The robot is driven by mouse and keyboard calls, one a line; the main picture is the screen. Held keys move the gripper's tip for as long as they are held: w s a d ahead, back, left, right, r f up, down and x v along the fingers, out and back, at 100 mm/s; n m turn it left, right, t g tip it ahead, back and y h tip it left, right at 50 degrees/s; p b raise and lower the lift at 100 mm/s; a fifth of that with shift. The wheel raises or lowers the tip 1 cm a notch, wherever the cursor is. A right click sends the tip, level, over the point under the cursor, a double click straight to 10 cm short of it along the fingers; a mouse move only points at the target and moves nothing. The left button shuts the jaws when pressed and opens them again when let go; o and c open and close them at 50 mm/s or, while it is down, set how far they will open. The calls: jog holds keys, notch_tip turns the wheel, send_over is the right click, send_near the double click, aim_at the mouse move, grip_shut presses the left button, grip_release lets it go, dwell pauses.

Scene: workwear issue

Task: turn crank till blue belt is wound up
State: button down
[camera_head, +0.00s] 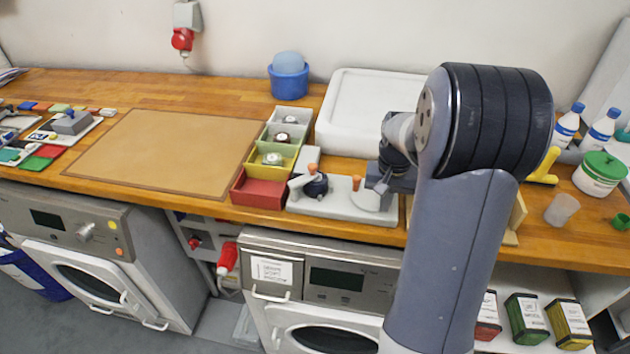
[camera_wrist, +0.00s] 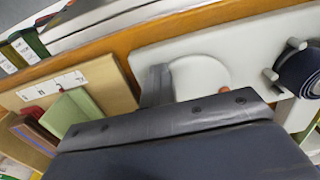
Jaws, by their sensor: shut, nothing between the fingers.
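A pale winding device (camera_head: 335,207) lies near the bench's front edge, and part of its plate also shows in the wrist view (camera_wrist: 245,50). A dark blue roll of belt (camera_head: 316,186) sits at its left part; the roll is at the right edge in the wrist view (camera_wrist: 303,72). A light arm with an orange knob (camera_head: 297,183) is beside the roll. A white disc (camera_head: 366,197) is at the device's right, with another orange knob (camera_head: 356,182) by it. My gripper (camera_head: 378,184) is shut and empty over the disc's right side. I cannot tell if it touches the disc.
Grey, green, yellow and red bins (camera_head: 262,192) stand left of the device, some with round items. A white case (camera_head: 365,100) lies behind. A brown mat (camera_head: 165,150) leaves clear room at left. Bottles (camera_head: 568,125) and a green-lidded tub (camera_head: 600,173) stand at right.

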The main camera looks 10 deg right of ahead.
jog(key=shift+w+d+f, duration=0.15)
jog(key=shift+d+f, duration=0.15)
jog(key=shift+d, duration=0.25)
jog(key=shift+w+d+r+p, duration=0.15)
jog(key=shift+w+d+p, duration=0.15)
jog(key=shift+w, duration=0.25)
jog(key=shift+w+d+p, duration=0.3)
jog(key=shift+w+d, duration=0.05)
jog(key=shift+w, duration=0.5)
jog(key=shift+w+d+r+p, duration=0.15)
jog(key=shift+w+p, duration=0.2)
jog(key=shift+w, duration=0.5)
jog(key=c, duration=1.3)
grip_release()
jog(key=shift+r, duration=0.15)
jog(key=shift+r, duration=0.1)
notch_tip(320, 180, up, 8)
jog(key=p, duration=0.6)
